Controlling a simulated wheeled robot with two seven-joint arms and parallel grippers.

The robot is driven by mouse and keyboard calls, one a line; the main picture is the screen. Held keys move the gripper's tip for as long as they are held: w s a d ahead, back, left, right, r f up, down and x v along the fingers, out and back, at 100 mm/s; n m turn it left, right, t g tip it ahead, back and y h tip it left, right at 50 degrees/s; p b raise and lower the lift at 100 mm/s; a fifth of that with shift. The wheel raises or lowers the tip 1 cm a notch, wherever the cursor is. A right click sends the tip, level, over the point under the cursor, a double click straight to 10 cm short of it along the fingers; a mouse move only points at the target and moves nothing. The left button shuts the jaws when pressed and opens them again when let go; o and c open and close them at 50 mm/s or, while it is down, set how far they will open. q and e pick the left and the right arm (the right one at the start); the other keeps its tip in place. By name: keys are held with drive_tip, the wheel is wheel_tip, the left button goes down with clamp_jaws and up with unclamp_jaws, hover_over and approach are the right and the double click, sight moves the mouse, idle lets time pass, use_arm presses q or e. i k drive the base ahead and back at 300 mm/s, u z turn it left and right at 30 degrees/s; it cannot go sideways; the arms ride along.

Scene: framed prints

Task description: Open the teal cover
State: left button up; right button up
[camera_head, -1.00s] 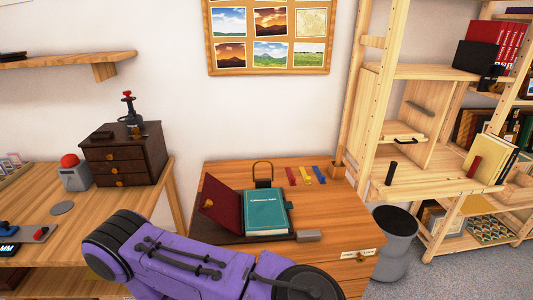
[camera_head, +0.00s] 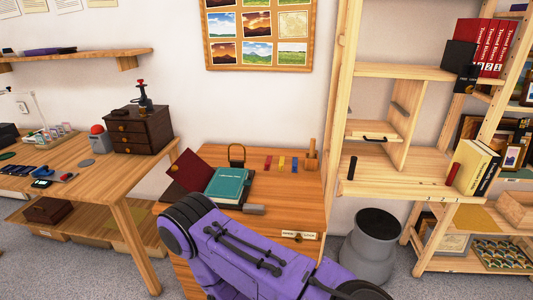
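A teal book with a closed cover (camera_head: 228,184) lies on the small wooden desk (camera_head: 290,190), with a dark base or mat under it. A dark red panel (camera_head: 188,172) stands tilted up at its left side. My purple arm crosses the lower middle of the view, in front of the desk, and hides the desk's front left part. Neither gripper shows in the head view, so I cannot see where their fingers are.
Behind the book stands a dark padlock-shaped object (camera_head: 236,156). Several coloured strips (camera_head: 281,163) lie at the desk's back right. A grey bin (camera_head: 371,240) stands right of the desk, beside wooden shelves (camera_head: 383,188). A workbench (camera_head: 85,170) stands left.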

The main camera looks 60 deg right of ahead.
sight(225, 182)
drive_tip(key=z, duration=1.7)
drive_tip(key=i, duration=0.5)
drive_tip(key=u, duration=2.55)
drive_tip(key=k, duration=0.55)
drive_tip(key=z, duration=2.45)
